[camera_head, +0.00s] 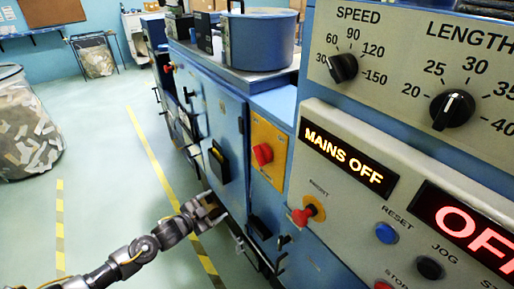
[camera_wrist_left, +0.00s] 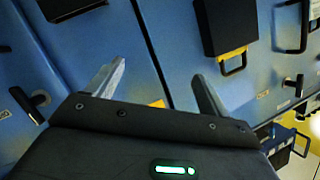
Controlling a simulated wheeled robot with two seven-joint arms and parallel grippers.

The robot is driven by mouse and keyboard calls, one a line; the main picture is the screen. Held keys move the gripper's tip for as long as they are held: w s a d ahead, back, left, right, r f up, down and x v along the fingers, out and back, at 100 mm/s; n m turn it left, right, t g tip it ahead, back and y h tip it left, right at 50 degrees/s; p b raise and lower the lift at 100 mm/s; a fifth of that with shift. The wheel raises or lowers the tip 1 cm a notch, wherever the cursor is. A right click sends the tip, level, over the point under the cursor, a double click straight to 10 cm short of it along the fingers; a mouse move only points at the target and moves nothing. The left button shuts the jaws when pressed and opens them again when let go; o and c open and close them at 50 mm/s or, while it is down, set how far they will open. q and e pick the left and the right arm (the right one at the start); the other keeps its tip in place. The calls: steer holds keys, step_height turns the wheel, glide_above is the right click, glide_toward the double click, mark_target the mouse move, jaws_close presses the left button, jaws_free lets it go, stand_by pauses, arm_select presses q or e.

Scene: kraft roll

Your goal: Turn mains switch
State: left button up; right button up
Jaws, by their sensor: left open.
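A red rotary knob (camera_head: 262,154) sits on a yellow plate (camera_head: 268,135) on the blue machine's side; it looks like the mains switch. A lit sign (camera_head: 347,160) on the grey panel reads MAINS OFF. My left gripper (camera_head: 212,207) is open and empty, low beside the blue cabinet doors, below and left of the red knob. In the left wrist view its two fingers (camera_wrist_left: 157,88) are spread in front of blue panels. The red knob cannot be made out there. My right gripper is not in view.
Another red button (camera_head: 302,215) on a yellow base is on the grey panel, near a blue button (camera_head: 386,233) and speed dial (camera_head: 342,67). Black handles (camera_head: 218,162) stick out from the cabinet. A waste bin (camera_head: 25,125) stands left; the floor between is free.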

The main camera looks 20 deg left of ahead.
arm_select(q)
steer(key=d+r+m+h+p, duration=0.1)
steer(key=d+r+m+h, duration=0.1)
steer(key=r, duration=0.6)
steer(key=d+r+m+h, duration=0.2)
steer(key=d+r, duration=0.1)
steer(key=r, duration=0.4)
steer(key=m+h+p, duration=0.1)
steer(key=m+h, duration=0.1)
glide_toward(256, 157)
steer(key=p+x, duration=0.2)
steer(key=x, duration=0.7)
steer(key=shift+r+p, duration=0.1)
steer(key=shift+p, duration=0.3)
steer(key=shift+w+d, duration=0.45)
steer(key=shift+w, duration=0.05)
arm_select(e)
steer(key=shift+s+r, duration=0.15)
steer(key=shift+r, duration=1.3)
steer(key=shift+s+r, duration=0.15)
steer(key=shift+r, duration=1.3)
arm_select(q)
steer(key=shift+c, duration=0.3)
steer(key=c, duration=0.9)
steer(key=shift+c, duration=0.2)
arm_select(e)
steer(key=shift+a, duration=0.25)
